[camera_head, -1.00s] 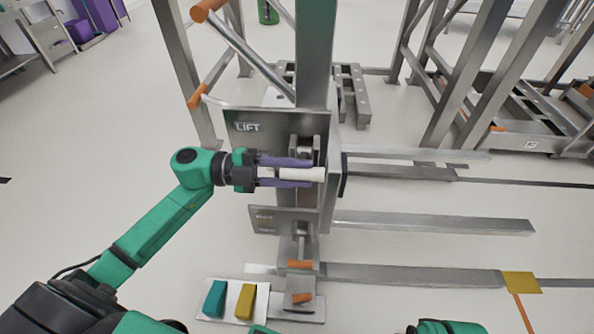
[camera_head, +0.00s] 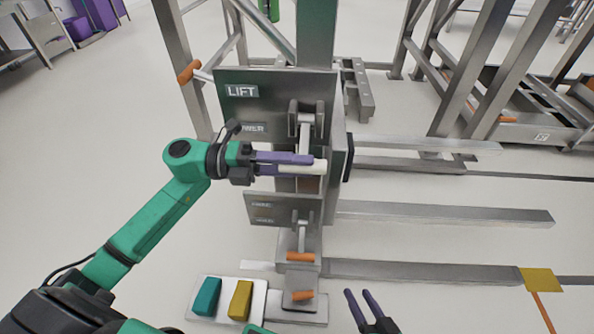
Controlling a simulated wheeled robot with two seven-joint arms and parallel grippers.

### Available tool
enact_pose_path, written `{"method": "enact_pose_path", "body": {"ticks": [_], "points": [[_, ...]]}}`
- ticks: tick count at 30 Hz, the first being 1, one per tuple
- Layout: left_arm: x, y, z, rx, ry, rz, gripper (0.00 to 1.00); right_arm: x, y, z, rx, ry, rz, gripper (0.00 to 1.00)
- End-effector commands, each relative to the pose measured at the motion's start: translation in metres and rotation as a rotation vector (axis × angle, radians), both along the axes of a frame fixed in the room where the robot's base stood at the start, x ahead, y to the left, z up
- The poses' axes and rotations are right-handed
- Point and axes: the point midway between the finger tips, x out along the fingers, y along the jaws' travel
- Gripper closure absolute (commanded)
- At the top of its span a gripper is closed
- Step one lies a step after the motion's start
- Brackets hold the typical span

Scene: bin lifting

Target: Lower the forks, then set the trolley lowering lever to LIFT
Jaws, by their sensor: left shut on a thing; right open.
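The trolley (camera_head: 228,98) stands upright in the middle, with a LIFT label (camera_head: 241,90) high on its front plate. The lowering lever (camera_head: 305,140) hangs from a bracket on that plate, and its white handle (camera_head: 317,167) points down to my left gripper. My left gripper (camera_head: 300,163) is shut on this handle, below the LIFT label. The forks (camera_head: 440,214) reach out to the right, apart from and above the floor-level legs (camera_head: 430,272). My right gripper (camera_head: 362,308) is open and empty at the bottom edge, right of the trolley's base.
A teal block (camera_head: 207,296) and a yellow block (camera_head: 240,299) sit on the base plate, near orange pedals (camera_head: 302,257). An orange-ended handle (camera_head: 188,72) sticks out at upper left. Metal racks (camera_head: 470,80) stand behind right. A yellow floor mark (camera_head: 537,279) lies right.

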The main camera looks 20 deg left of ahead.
Motion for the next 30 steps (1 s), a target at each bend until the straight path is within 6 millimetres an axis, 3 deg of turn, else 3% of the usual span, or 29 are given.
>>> {"method": "enact_pose_path", "body": {"ticks": [3, 9, 26, 27, 29, 30], "points": [[0.002, 0.001, -0.012, 0.018, -0.061, 0.0, 1.0, 0.0, 0.001, -0.02, 0.014, -0.012, -0.01, 0.5], [0.005, 0.002, -0.016, 0.036, -0.134, 0.0, 1.0, 0.0, 0.001, -0.033, 0.028, -0.033, -0.024, 0.5], [0.007, 0.002, -0.017, 0.045, -0.166, 0.001, 1.0, 0.001, 0.001, -0.037, 0.036, -0.042, -0.031, 0.5], [0.007, 0.002, -0.017, 0.045, -0.166, 0.001, 0.54, 0.001, 0.001, -0.037, 0.036, -0.042, -0.031, 0.5], [0.007, 0.002, -0.017, 0.045, -0.166, 0.001, 0.36, 0.001, 0.001, -0.037, 0.035, -0.041, -0.03, 0.5], [0.007, 0.002, -0.017, 0.045, -0.166, 0.0, 0.36, 0.001, 0.001, -0.037, 0.035, -0.041, -0.03, 0.5]]}}
